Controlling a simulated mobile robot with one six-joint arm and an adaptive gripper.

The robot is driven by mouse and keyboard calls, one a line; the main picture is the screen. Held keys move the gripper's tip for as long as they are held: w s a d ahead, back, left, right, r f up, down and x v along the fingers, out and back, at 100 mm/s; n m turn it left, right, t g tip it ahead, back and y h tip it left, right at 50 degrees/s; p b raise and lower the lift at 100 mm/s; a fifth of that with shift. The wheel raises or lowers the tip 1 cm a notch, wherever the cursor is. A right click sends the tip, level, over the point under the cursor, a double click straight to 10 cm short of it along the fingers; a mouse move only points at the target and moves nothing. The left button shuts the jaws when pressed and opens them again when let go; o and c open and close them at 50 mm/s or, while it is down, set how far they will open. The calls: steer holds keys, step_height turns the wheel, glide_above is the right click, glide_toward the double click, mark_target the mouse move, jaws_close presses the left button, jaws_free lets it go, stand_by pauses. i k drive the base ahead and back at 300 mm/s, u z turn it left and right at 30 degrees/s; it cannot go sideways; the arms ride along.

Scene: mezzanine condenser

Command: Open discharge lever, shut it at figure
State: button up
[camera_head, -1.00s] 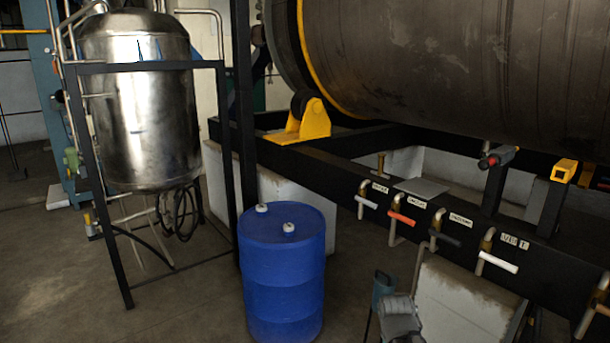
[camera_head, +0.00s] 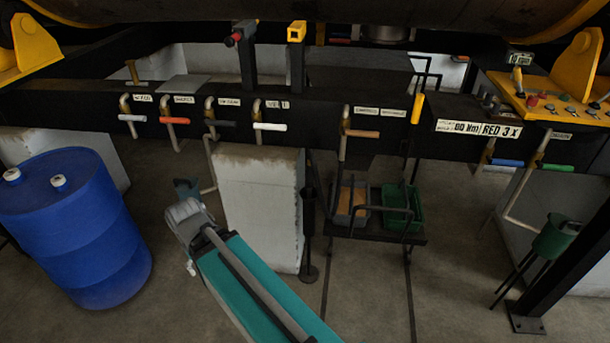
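A row of valve levers sits along the black beam (camera_head: 320,125). My gripper (camera_head: 186,188) is low, in front of and below the black lever, apart from all levers. Its fingers are too small to judge.
A blue drum (camera_head: 75,235) stands at left. A pale block (camera_head: 262,200) stands behind my arm. A low rack holds a green bin (camera_head: 400,207). Floor is open at centre right.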

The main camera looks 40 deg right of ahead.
mark_target(419, 99)
steer(key=z, duration=1.25)
steer(key=k, duration=1.3)
steer(key=u, duration=0.4)
steer(key=i, duration=1.55)
steer(key=z, duration=0.25)
